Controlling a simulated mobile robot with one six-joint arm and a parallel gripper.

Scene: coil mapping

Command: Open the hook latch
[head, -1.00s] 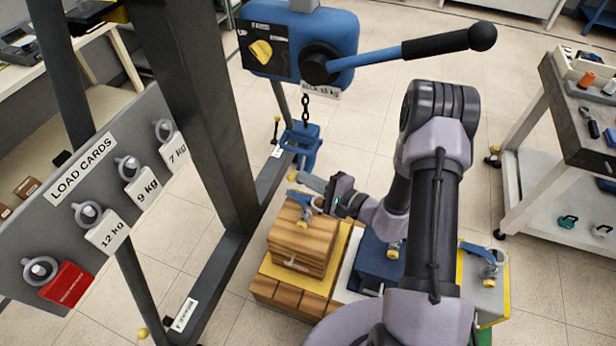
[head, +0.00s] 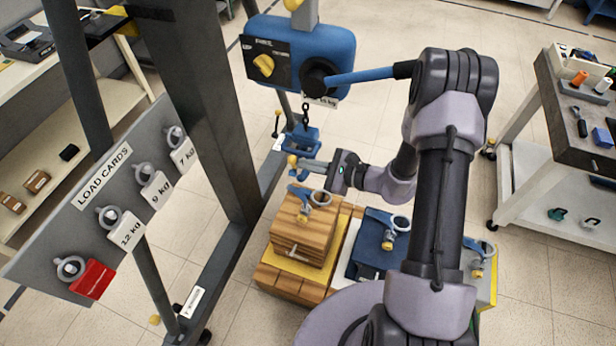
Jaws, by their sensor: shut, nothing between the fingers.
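The blue hook (head: 300,141) hangs on a short dark chain under the blue hoist body, left of my arm. A small yellow knob (head: 292,160) shows at its lower left, by the latch. My gripper (head: 306,166) is shut and empty, pointing left, with its fingertips right beside the knob. I cannot tell whether they touch it. The fingers cover part of the hook's lower end, so the latch's position is not clear.
Below the gripper, a wooden block with a blue ring lug (head: 312,198) stands close. A dark blue block (head: 372,240) stands to its right. The dark steel post (head: 205,100) and load card board (head: 110,205) stand left. A tool cart (head: 560,190) stands right.

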